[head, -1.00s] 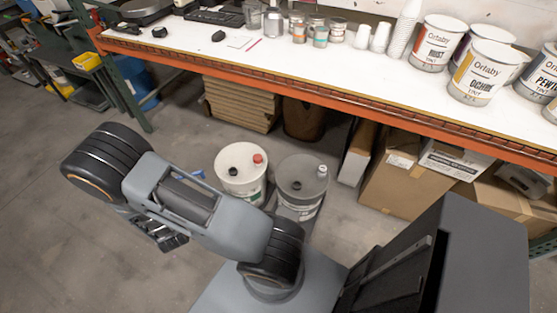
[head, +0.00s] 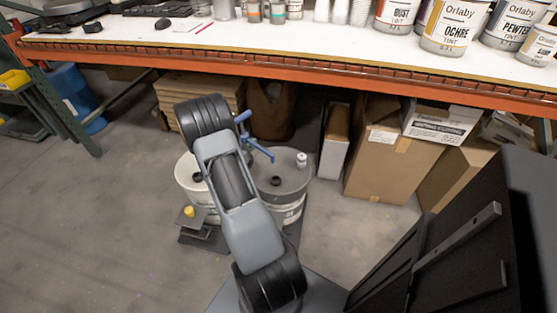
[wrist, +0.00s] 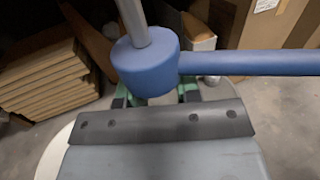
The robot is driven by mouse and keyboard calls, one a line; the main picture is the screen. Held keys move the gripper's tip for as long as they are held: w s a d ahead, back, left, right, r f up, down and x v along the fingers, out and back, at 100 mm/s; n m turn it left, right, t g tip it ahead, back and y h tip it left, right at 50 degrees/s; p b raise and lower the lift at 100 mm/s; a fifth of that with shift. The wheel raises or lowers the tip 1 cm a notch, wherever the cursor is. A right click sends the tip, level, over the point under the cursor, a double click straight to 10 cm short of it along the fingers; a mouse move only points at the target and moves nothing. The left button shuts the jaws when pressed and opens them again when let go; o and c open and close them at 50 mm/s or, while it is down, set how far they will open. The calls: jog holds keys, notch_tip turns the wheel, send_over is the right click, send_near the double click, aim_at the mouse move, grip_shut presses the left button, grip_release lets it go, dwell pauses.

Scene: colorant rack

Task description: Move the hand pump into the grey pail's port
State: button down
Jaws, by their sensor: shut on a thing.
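The hand pump shows in the wrist view as a blue head (wrist: 145,68) with a grey rod rising from it and a blue arm reaching right. My gripper (wrist: 153,94) is shut on it, with green fingertips on either side below the head. In the head view my arm hides the gripper, and only blue parts of the pump (head: 258,149) show beside it. The pump's lower end is hidden.
A white pail (head: 185,176) stands left of the grey one, partly behind my arm. The bench (head: 300,75) with tint cans and cups overhangs behind. Cardboard boxes (head: 385,150) stand under it at right. The floor at left is open.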

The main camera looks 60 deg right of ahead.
jog(key=s+d+f+m+g+y+b, duration=0.1)
jog(key=s+d+f+m+g+b, duration=0.2)
jog(key=s+d, duration=0.5)
jog(key=shift+s+f+m+g+b, duration=0.2)
jog(key=shift+f+m+g+b, duration=0.1)
jog(key=shift+f+g+b, duration=0.65)
jog(key=shift+w+a+r+p, duration=0.1)
jog(key=shift+a+p, duration=0.05)
jog(key=shift+p, duration=0.15)
jog(key=shift+f+b, duration=2.2)
jog(key=shift+f, duration=0.65)
jog(key=shift+f+b, duration=1.25)
jog(key=shift+f, duration=0.4)
jog(key=c, duration=0.7)
grip_release()
jog(key=shift+c, duration=0.2)
jog(key=p+v, duration=0.3)
jog(key=v, duration=1.1)
